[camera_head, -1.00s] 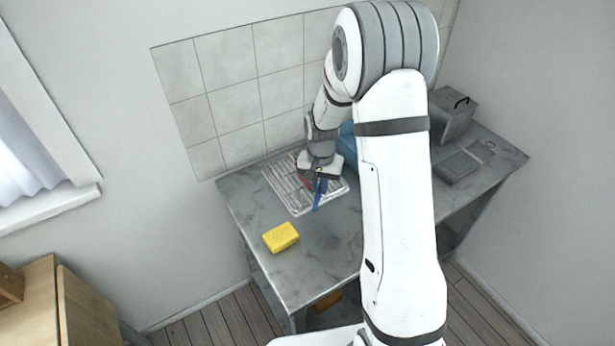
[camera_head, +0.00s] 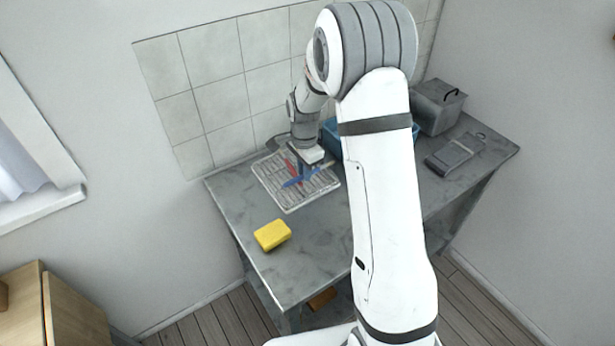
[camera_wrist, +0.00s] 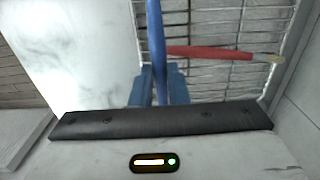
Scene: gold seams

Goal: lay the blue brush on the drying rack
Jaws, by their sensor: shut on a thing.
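The blue brush (camera_wrist: 155,38) is held between the blue fingertips of my gripper (camera_wrist: 155,88) in the wrist view. In the head view the blue brush (camera_head: 298,182) shows below my gripper (camera_head: 306,170), over the white wire drying rack (camera_head: 289,206). The drying rack also shows in the wrist view (camera_wrist: 215,28) beneath the brush. A red brush (camera_wrist: 215,52) with a pale tip lies across the rack, just right of the blue one; its red part also shows in the head view (camera_head: 290,165). I cannot tell whether the blue brush touches the rack.
A yellow sponge (camera_head: 272,235) lies on the grey counter (camera_head: 300,265) in front of the rack. A blue tub (camera_head: 332,135) is partly hidden behind my arm. A grey box (camera_head: 438,108) and a grey flat item (camera_head: 455,152) stand at the right. A tiled wall (camera_head: 215,85) rises behind.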

